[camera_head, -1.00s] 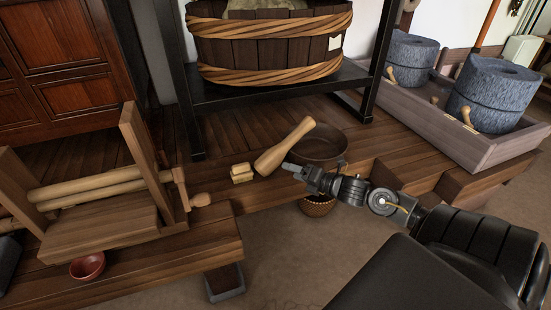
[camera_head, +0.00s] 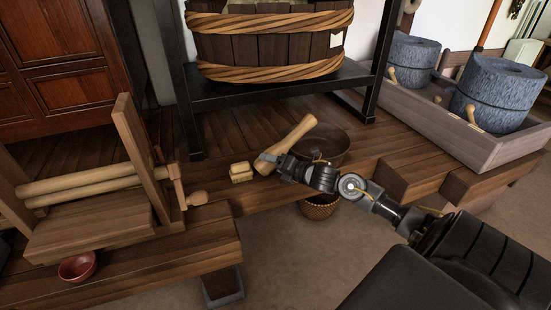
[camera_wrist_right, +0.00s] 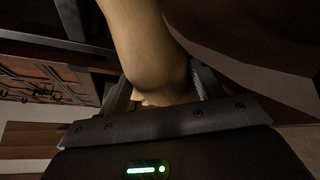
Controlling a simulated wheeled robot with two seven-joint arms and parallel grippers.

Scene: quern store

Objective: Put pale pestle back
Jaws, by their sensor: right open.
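In the right wrist view, the pestle (camera_wrist_right: 148,45) comes down between the two parted fingers of the right gripper (camera_wrist_right: 162,88). The jaws are open, with a finger on each side of it. My left gripper is not in view.
A wooden roller frame (camera_head: 92,232) and red cup (camera_head: 77,267) are at left. A wooden tub (camera_head: 268,48) stands on a black stand behind. A basket (camera_head: 319,207) is below the platform edge.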

